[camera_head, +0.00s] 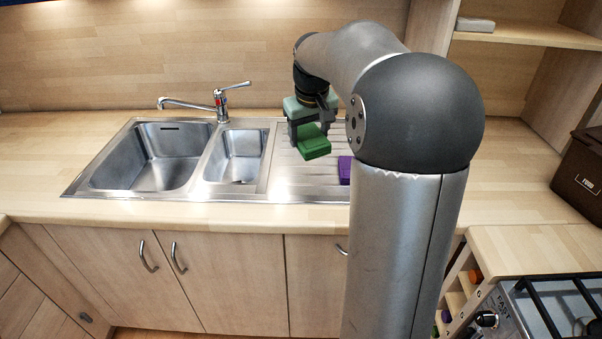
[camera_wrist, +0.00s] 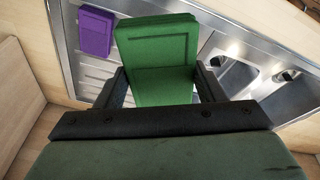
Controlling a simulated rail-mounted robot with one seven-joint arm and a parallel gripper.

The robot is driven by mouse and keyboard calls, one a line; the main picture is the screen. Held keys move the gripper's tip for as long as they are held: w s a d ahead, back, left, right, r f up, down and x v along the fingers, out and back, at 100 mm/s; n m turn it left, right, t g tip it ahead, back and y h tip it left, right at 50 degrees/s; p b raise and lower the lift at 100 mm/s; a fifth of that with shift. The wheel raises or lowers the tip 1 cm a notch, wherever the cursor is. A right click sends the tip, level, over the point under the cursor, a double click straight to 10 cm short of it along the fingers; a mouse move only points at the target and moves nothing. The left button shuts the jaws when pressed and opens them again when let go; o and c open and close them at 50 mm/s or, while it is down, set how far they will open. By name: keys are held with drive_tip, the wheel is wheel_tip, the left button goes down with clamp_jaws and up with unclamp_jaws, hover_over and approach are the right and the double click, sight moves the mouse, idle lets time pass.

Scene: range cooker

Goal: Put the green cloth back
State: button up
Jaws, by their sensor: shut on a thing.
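The green cloth (camera_head: 312,144) looks like a folded block and is held above the ribbed drainboard of the sink. It also fills the middle of the wrist view (camera_wrist: 156,62), between the two dark fingers. My gripper (camera_head: 309,132) is shut on the green cloth; in the wrist view the fingers (camera_wrist: 160,88) press its left and right sides. My arm hides part of the drainboard and counter to the right in the head view.
A purple folded cloth (camera_head: 344,170) lies on the drainboard (camera_head: 288,178), also in the wrist view (camera_wrist: 95,33). The sink basins (camera_head: 172,160) and tap (camera_head: 220,98) are left of my gripper. A brown bin (camera_head: 582,175) stands at the right, near the hob (camera_head: 560,310).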

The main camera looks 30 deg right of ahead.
sight(310, 156)
drive_tip(key=shift+m+g+y, duration=0.3)
drive_tip(key=shift+g+y, duration=0.2)
drive_tip(key=s+f, duration=0.1)
drive_tip(key=f, duration=0.1)
drive_tip(key=s+a+f, duration=0.1)
drive_tip(key=s+f, duration=0.1)
drive_tip(key=shift+s+a+f, duration=0.15)
drive_tip(key=shift+a, duration=0.05)
drive_tip(key=shift+w+f, duration=0.25)
drive_tip(key=shift+w, duration=0.05)
drive_tip(key=w+d+f+p, duration=0.1)
drive_tip(key=w+f, duration=0.2)
drive_tip(key=w, duration=0.1)
drive_tip(key=w+d+f+p, duration=0.1)
drive_tip(key=w+f, duration=0.1)
drive_tip(key=w, duration=0.1)
drive_tip(key=w+d+f+p, duration=0.2)
drive_tip(key=w+f, duration=0.1)
drive_tip(key=w, duration=0.1)
drive_tip(key=shift+w+f, duration=0.3)
drive_tip(key=shift+w+d+f, duration=0.15)
drive_tip(key=shift+w+f, duration=0.1)
drive_tip(key=shift+f, duration=0.1)
drive_tip(key=shift+w+f, duration=0.1)
drive_tip(key=shift+f, duration=1.55)
